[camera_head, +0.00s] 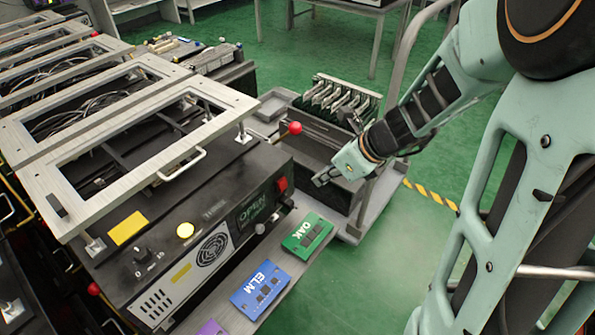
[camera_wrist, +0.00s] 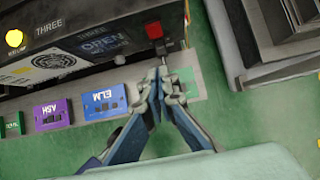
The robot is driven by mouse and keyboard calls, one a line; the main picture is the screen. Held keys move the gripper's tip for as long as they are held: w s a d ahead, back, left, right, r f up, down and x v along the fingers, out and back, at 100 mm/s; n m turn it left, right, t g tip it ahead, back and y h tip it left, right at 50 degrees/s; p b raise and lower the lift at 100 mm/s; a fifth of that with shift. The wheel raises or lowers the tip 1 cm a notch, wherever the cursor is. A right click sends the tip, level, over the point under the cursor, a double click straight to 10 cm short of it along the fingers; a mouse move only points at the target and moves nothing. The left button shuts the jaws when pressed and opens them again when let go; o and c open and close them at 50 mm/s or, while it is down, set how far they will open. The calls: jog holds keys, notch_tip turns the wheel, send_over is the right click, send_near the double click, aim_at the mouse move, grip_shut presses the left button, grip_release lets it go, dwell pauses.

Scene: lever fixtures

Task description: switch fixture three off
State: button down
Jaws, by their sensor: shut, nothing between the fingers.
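Fixture three is a dark box (camera_head: 190,215) with a THREE label, a fan grille and a lit green display reading OPEN; the label also shows in the wrist view (camera_wrist: 48,27). A red switch (camera_head: 282,184) sits at the right end of its front, also seen in the wrist view (camera_wrist: 153,30). A lever with a red ball knob (camera_head: 295,128) stands out at its right end. My gripper (camera_head: 320,181) is shut and empty, in front and right of the red switch, apart from it. In the wrist view its fingertips (camera_wrist: 160,72) lie just below the fixture's right corner.
A ledge below holds a green OAK card (camera_head: 307,236), a blue ELM card (camera_head: 262,290) and a purple ASH card (camera_wrist: 53,115). A grey cart (camera_head: 352,236) with a dark bin stands at the right. Open metal frames (camera_head: 150,120) lie on top and behind.

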aim_at(282, 184)
jog(key=shift+f, duration=0.15)
jog(key=shift+s+d, duration=0.1)
jog(key=shift+s, duration=0.05)
jog(key=shift+f, duration=0.1)
jog(key=shift+w+a+r+b+x, duration=0.35)
jog(key=shift+b+x, duration=0.3)
jog(key=shift+x, duration=1.45)
jog(key=shift+w+a+r+b+x, duration=0.3)
jog(key=shift+b+x, duration=0.3)
jog(key=shift+x, duration=1.5)
jog(key=shift+w+a+r+b+x, duration=0.3)
jog(key=shift+b+x, duration=0.35)
jog(key=shift+x, duration=1.5)
jog(key=shift+s+f, duration=0.1)
jog(key=shift+f, duration=0.05)
